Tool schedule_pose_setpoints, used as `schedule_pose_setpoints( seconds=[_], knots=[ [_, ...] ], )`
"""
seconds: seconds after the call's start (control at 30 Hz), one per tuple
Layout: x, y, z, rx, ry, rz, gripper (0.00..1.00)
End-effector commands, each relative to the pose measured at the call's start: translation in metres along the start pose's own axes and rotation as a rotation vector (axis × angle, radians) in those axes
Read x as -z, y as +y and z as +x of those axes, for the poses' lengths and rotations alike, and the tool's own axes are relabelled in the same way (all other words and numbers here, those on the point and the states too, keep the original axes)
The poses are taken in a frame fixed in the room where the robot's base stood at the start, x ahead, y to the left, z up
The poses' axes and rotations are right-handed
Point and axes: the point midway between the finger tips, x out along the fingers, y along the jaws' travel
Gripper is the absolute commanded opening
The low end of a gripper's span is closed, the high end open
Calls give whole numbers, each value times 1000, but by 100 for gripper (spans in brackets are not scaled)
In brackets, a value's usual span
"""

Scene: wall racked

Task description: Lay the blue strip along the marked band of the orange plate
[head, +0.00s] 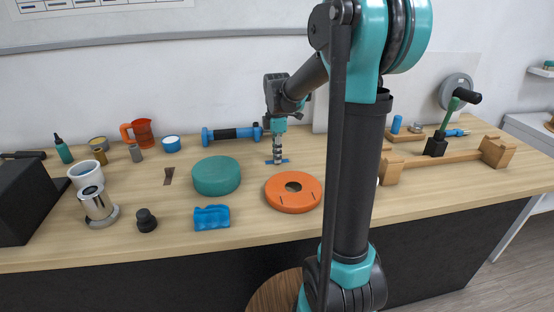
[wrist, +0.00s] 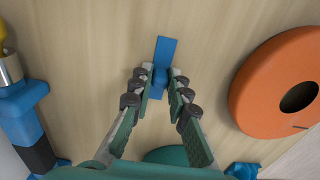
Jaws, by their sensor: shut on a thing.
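The flat blue strip (head: 285,161) is by my gripper (head: 278,156), on or just above the bench behind the orange plate. In the wrist view the strip (wrist: 166,50) runs between the fingertips of my gripper (wrist: 159,77). The fingers are shut on a raised blue part near its middle, and the far end sticks out past them. The orange plate (head: 291,205) is a round disc with a central hole, lying flat on the bench. Short dark marks show on its top. In the wrist view the plate (wrist: 250,98) is to the right, apart from the strip.
A green round block (head: 217,177) and a blue lumpy piece (head: 211,217) lie left of the plate. A blue-and-black tool (head: 231,134) lies behind, near the wall. A wooden fixture (head: 440,163) stands at the right. Bare bench lies between strip and plate.

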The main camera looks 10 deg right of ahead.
Motion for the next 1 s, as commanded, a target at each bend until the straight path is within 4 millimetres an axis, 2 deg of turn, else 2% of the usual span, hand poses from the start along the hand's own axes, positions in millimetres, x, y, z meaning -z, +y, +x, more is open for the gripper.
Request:
schedule_pose_setpoints(
  seconds=[0.27, 0.47, 0.8, 1.0],
  knots=[
    [0, 0, -6, 0, 0, 0, 0],
    [0, -1, -31, 0, 0, 0, 0],
    [0, 0, -125, 0, 0, 0, 0],
    [0, 0, -169, 0, 0, 0, 0]
  ],
)
